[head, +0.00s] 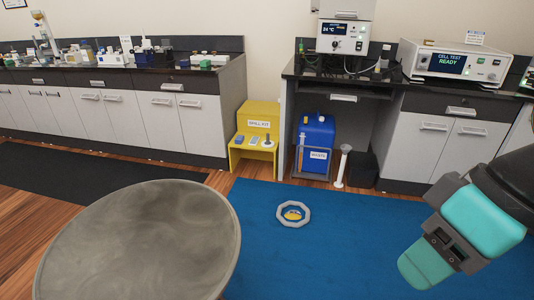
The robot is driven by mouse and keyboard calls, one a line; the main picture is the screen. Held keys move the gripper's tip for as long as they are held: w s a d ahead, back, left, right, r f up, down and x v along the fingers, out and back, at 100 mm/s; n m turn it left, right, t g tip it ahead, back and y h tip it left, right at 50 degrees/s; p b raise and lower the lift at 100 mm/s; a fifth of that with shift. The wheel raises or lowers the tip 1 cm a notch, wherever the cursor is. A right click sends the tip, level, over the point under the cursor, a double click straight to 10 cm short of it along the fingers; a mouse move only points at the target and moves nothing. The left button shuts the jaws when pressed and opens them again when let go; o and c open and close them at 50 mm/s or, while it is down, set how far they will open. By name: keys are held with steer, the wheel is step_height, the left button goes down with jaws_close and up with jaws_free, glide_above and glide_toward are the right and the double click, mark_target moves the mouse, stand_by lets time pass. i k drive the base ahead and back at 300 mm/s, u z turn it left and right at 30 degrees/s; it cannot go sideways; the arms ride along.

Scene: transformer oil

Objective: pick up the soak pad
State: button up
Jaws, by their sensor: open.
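The yellow spill kit (263,113) stands on the floor between the cabinets. Several small items lie on its front step: a pale flat piece (254,141), which looks like the soak pad, a darker piece (240,139) to its left and a small grey item with an upright part (267,142) to its right. They are too small to identify surely. My gripper (421,268), teal with a dark grey bracket, is at the lower right above the blue mat, well away from the spill kit. It is open, and I see nothing held in it.
A blue waste can (316,135) and a white cylinder (341,166) stand under the bench. A large round grey surface (140,240) fills the lower left.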

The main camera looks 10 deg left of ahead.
mark_target(268, 144)
steer(key=k, duration=0.2)
steer(key=u, duration=2.85)
steer(key=i, duration=4)
steer(key=z, duration=2.9)
steer(key=i, duration=2.35)
